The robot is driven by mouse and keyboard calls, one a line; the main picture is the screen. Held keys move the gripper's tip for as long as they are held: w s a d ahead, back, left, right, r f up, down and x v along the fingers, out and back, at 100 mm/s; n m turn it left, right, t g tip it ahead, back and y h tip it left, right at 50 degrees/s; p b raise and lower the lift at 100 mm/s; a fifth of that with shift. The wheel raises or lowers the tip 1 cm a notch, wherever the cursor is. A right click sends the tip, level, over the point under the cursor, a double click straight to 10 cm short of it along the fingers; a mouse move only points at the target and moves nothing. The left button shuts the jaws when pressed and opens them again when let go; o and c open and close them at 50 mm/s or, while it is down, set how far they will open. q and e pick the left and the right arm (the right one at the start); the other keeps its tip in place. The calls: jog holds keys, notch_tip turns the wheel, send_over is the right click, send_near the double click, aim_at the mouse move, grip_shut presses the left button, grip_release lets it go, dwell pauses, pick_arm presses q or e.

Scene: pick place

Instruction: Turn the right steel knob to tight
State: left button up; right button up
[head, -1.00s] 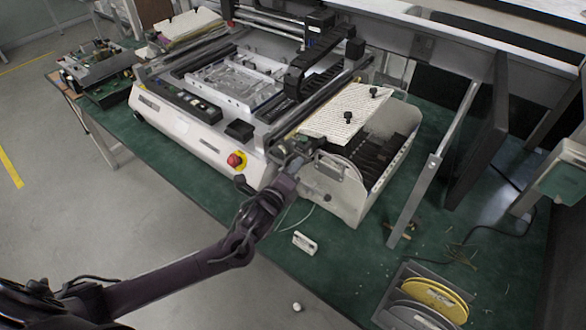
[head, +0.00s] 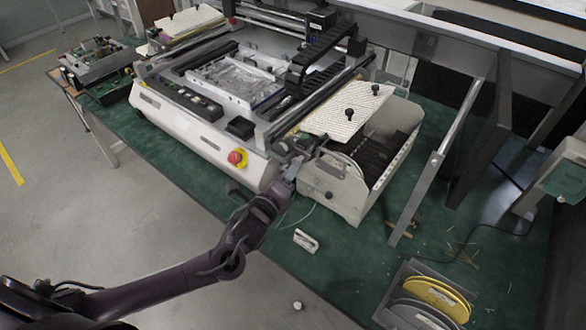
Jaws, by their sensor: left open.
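A small round knob (head: 328,195) sits on the front face of the pale metal feeder box (head: 347,205), at the right end of the machine. Whether it is the steel knob, and how tight it is, I cannot tell. Two black knobs (head: 349,113) stand on the papered plate on top of the box. My left gripper (head: 292,168) is open, just left of the box's front face and the knob, apart from the knob as far as I can see. It holds nothing visible. My right gripper is not in view.
The white machine (head: 205,145) with a red stop button (head: 237,158) stands left of my gripper. A small white block (head: 305,240) lies on the green bench (head: 345,265). A slanted metal post (head: 430,170) stands right of the box. Reels (head: 437,300) sit at the front right.

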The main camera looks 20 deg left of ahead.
pick_arm(q)
jog(key=s, duration=0.4)
jog(key=shift+s+a+r, duration=0.15)
jog(key=shift+s+a, duration=0.05)
jog(key=shift+a, duration=0.1)
